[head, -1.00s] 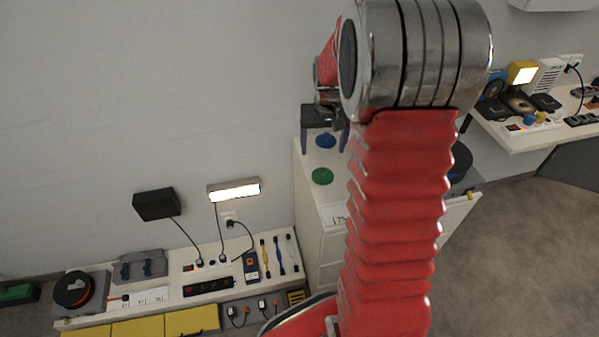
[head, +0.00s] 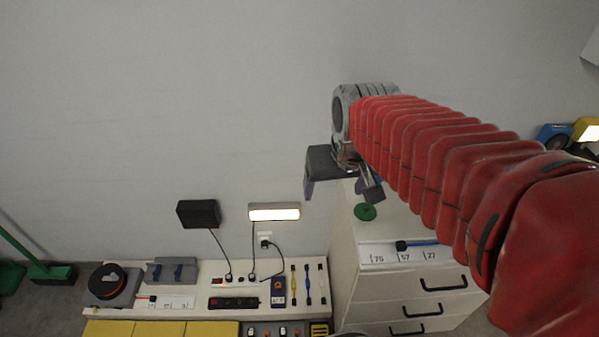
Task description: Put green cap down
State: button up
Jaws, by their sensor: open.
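The green cap (head: 365,212) lies on the white top of the drawer cabinet (head: 345,240), near its left edge. My gripper (head: 341,190) is open, its two fingers spread and pointing down, with nothing seen between them. In the picture it is just above and left of the green cap, apart from it. A blue cap (head: 374,186) shows only partly behind the right finger. My red arm hides much of the cabinet top to the right.
Left of the cabinet, a low white bench (head: 205,275) holds a black reel (head: 107,279), a power strip (head: 233,303) and tools. A lit lamp (head: 274,212) and a black box (head: 198,213) are on the wall. A number strip (head: 405,253) is at the cabinet's front.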

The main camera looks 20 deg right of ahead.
jog(key=s+a+r+n+t, duration=0.1)
jog(key=s+a, duration=0.4)
jog(key=s, duration=0.4)
jog(key=shift+s+a+n+y, duration=0.15)
jog(key=shift+a+n+y, duration=0.15)
jog(key=shift+a+n, duration=0.1)
jog(key=shift+r, duration=0.1)
jog(key=shift+c, duration=0.4)
